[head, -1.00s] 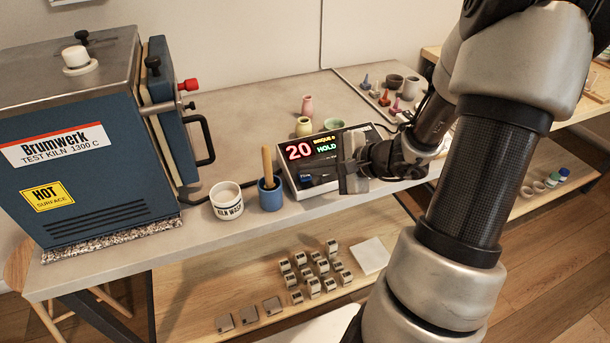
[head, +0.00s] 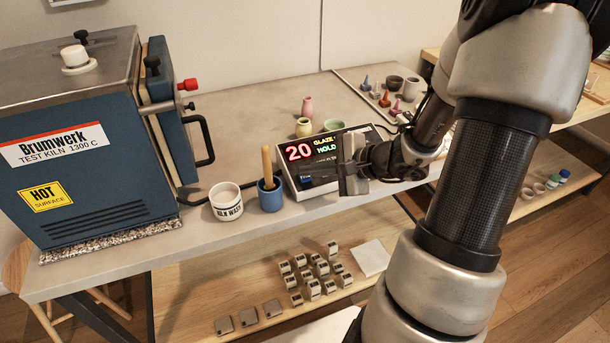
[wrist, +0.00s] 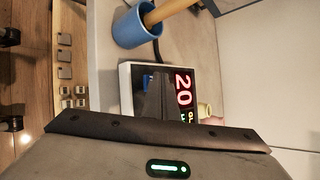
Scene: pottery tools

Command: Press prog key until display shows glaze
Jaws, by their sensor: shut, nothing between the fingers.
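The controller (head: 300,176) is a low box with a sloped dark face and a pale frame, standing on the bench. Its display (head: 312,149) shows a red 20, the word GLAZE in yellow and HOLD in green. A blue key (head: 306,180) shows at its lower left; its label is too small to read. My gripper (head: 342,170) is shut and empty, in front of the controller's right part and hiding the keys there. In the wrist view the controller (wrist: 127,95) shows turned sideways, partly covered by my fingers (wrist: 158,95); contact cannot be told.
A blue cup (head: 270,199) with a wooden handle and a white kiln wash pot (head: 227,205) stand left of the controller. The blue kiln (head: 90,190) is at the far left. Small vases (head: 303,127) stand behind the controller.

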